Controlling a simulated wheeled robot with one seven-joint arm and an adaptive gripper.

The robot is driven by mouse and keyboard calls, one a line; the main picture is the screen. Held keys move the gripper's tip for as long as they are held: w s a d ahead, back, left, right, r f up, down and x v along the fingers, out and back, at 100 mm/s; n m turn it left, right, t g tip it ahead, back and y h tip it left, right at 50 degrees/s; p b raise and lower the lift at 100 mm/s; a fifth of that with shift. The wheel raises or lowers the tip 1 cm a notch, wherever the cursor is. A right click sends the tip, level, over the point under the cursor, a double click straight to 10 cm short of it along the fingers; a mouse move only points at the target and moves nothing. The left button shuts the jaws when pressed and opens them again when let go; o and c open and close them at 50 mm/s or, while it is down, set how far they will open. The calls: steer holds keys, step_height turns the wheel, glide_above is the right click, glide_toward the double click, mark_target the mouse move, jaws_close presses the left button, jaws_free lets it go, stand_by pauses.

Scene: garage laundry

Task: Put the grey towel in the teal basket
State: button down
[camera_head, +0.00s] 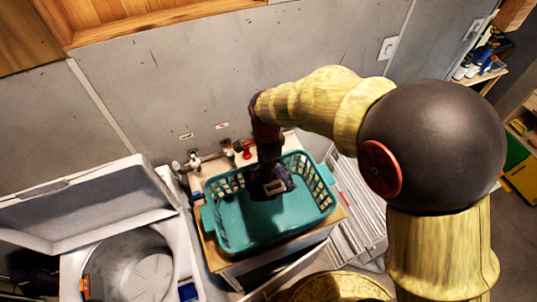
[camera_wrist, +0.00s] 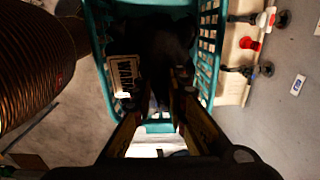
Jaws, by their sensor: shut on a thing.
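The teal basket (camera_head: 230,235) stands upright on a wooden-topped stand, and its slatted sides show in the wrist view (camera_wrist: 207,55). My gripper (camera_head: 270,186) points down within the basket's outline, above its floor. In the wrist view my gripper (camera_wrist: 157,92) has its fingers on a dark bundle, taken as the grey towel (camera_wrist: 162,45), which looks nearly black in shade. A pale printed patch shows beside the bundle. My gripper and arm hide much of the towel in the head view. I cannot tell whether the towel touches the basket floor.
An open white top-loading washer (camera_head: 125,265) stands left of the basket, its lid (camera_head: 75,210) raised. Taps (camera_head: 195,160) and a red valve (camera_head: 245,149) are on the wall behind. A ribbed white panel (camera_head: 350,215) is at the right.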

steer(key=shift+w+f, duration=0.2)
steer(key=shift+w, duration=0.2)
steer(key=shift+s+f+b, duration=0.2)
steer(key=shift+f+b, duration=0.25)
steer(key=shift+f, duration=0.05)
step_height(320, 180, down, 14)
steer(key=b, duration=0.8)
steer(key=shift+r, duration=0.2)
steer(key=c, duration=1.8)
jaws_free()
steer(key=shift+o, duration=0.6)
steer(key=shift+r+p, duration=2.65)
steer(key=shift+r, duration=1.9)
